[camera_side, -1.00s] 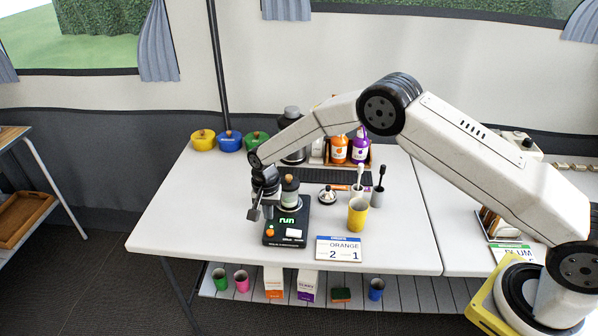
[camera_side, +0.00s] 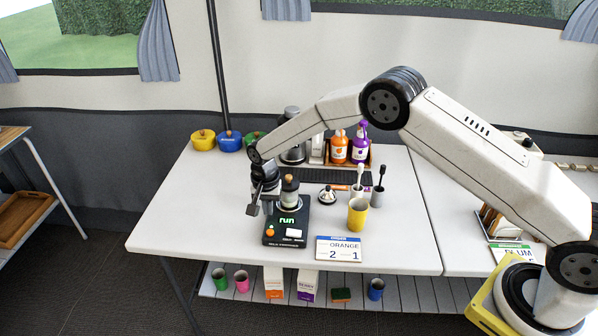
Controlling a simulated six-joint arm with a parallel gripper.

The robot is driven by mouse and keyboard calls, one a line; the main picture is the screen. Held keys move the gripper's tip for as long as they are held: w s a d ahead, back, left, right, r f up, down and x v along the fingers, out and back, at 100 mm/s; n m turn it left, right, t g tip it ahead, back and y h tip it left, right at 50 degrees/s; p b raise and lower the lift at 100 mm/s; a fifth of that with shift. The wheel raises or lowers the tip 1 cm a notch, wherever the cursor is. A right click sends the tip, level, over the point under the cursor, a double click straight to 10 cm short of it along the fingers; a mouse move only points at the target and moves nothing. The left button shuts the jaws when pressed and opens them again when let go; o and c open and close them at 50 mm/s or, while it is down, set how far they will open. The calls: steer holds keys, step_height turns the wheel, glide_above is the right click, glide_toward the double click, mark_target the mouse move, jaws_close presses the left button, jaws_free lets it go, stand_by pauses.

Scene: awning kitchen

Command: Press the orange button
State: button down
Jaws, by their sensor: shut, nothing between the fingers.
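The orange button (camera_side: 270,233) is a small round knob on the front left of a black device (camera_side: 283,242) on the white table. A green display on the device reads "run" (camera_side: 287,220), and a white button (camera_side: 293,233) sits to the right of the orange one. A jar with a wooden knob (camera_side: 289,195) stands on the device's back part. My gripper (camera_side: 253,209) is shut and empty, pointing down just left of the jar. Its tips appear above and behind the orange button, apart from it.
Orange and purple bottles (camera_side: 339,148) stand behind. The table's left part (camera_side: 180,215) is clear.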

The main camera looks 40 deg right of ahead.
steer(key=shift+r, duration=2.35)
stand_by(1.0)
steer(key=s+d+r+n+t, duration=0.1)
steer(key=s+d+r+n, duration=0.1)
steer(key=s+d+r, duration=0.3)
steer(key=s+d+r+n, duration=0.2)
steer(key=s+r+n, duration=0.15)
steer(key=s, duration=0.35)
steer(key=s+d+r+n, duration=0.1)
steer(key=s+d, duration=0.1)
steer(key=s, duration=0.6)
steer(key=s+d+n+t, duration=0.1)
steer(key=s+d+n, duration=0.1)
steer(key=s, duration=0.6)
steer(key=shift+r+t, duration=0.3)
steer(key=shift+r, duration=0.1)
